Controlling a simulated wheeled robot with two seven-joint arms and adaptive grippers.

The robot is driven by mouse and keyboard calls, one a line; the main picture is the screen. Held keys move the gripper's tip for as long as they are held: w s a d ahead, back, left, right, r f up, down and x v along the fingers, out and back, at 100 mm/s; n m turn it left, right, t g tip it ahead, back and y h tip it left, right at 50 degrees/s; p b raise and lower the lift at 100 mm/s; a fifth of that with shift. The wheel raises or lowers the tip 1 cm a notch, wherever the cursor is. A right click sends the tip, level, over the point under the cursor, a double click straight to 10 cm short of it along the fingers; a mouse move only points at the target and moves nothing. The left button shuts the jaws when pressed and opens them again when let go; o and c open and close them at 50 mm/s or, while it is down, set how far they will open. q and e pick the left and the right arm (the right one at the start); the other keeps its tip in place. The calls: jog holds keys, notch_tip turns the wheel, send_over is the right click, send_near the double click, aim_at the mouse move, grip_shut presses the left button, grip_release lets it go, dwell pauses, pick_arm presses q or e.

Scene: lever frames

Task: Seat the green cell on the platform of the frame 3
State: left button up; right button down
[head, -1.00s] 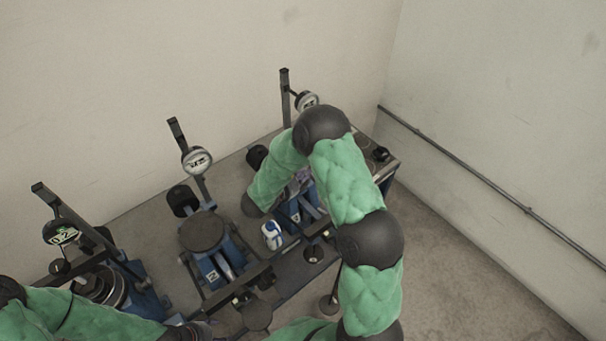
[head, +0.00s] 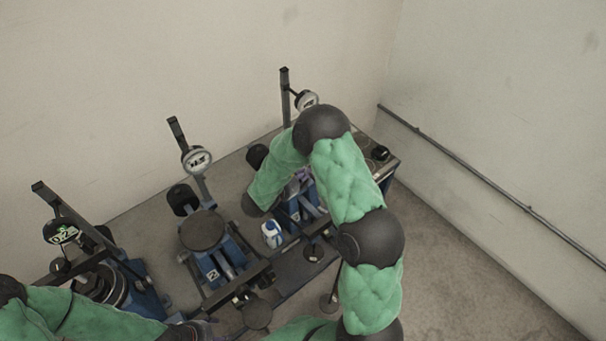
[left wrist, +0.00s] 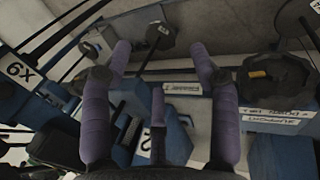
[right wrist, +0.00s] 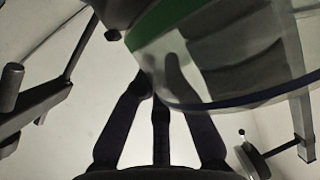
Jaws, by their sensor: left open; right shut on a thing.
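My right gripper (right wrist: 162,92) is shut on the green cell (right wrist: 205,60), a clear, wide round body with a green band and a dark blue edge. In the head view my right arm (head: 345,180) bends over the right-hand lever frame (head: 310,200) and hides most of its platform area; the cell is not clearly visible there. That frame's number cannot be read. The middle frame (head: 215,265) carries a 2 and has a dark round platform (head: 203,230). My left gripper (left wrist: 160,55) is open and empty, above blue frame parts.
A left-hand frame (head: 120,285) with a dial (head: 61,232) stands near my left arm (head: 85,318). Upright posts with dials rise behind the frames, including the middle dial (head: 197,160). A grey rail (head: 480,172) runs along the right wall. Floor at right is clear.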

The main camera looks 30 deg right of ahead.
jog(key=shift+f, duration=0.25)
dwell(0.6)
jog(key=shift+w, duration=0.1)
jog(key=c, duration=1.2)
grip_release()
jog(key=shift+c, duration=0.2)
jog(key=shift+f, duration=0.15)
jog(key=v, duration=1.2)
